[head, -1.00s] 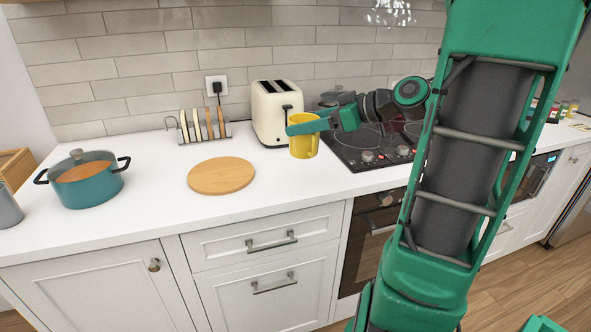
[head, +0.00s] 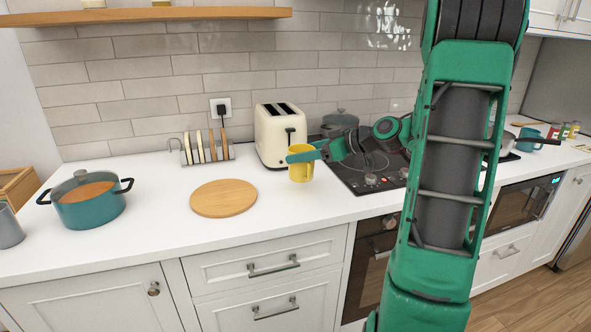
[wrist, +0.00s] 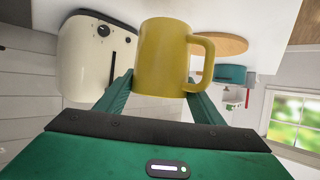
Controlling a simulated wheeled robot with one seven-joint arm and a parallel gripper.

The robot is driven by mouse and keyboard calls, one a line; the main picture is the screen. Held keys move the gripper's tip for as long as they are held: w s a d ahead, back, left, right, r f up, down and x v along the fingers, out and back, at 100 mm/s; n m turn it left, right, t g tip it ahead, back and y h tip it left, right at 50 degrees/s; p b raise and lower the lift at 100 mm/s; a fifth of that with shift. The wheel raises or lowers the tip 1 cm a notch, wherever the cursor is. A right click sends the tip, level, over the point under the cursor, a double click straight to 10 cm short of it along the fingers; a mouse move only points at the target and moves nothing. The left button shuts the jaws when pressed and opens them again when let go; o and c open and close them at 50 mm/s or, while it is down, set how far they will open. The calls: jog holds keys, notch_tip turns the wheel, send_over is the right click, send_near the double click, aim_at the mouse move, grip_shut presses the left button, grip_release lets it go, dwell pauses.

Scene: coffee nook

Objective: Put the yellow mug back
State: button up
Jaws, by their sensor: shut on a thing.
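The yellow mug (head: 300,171) is held by my gripper (head: 303,154), in front of the cream toaster near the hob's left edge. In the wrist view, the mug (wrist: 162,58) sits between the two green fingers of my gripper (wrist: 158,90), with its handle to the right. The gripper is shut on the mug's body. The mug looks close to the counter, but I cannot tell whether its base touches it.
The cream toaster (head: 280,136) stands just behind the mug. A round wooden board (head: 223,198) lies to the left, with a teal pot (head: 88,202) farther left. The black hob (head: 366,172) is to the right. A wooden shelf (head: 150,15) hangs above; white counter (head: 160,220) is clear in front.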

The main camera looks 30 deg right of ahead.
aim_at(303, 165)
jog(key=shift+w+d+f, duration=0.2)
jog(key=shift+w+f, duration=0.15)
jog(key=shift+w, duration=0.15)
jog(key=shift+f, duration=2)
jog(key=shift+f, duration=0.1)
jog(key=o, duration=1.5)
